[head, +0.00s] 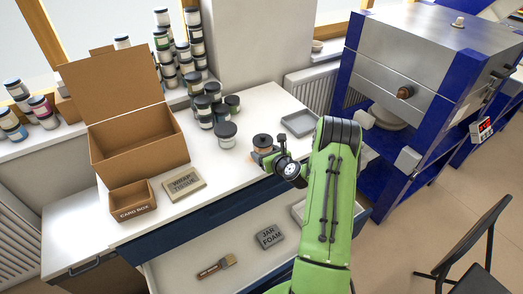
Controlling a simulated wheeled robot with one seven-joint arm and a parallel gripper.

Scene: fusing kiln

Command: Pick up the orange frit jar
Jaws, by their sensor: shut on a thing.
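Several dark-lidded jars (205,108) cluster behind. A grey tray (298,123) lies to the right. An open cardboard box (135,150), a small card box (132,201) and a wrap tissue pack (185,184) stand left. The open drawer (215,243) holds jar foam (270,236) and a brush (215,267).

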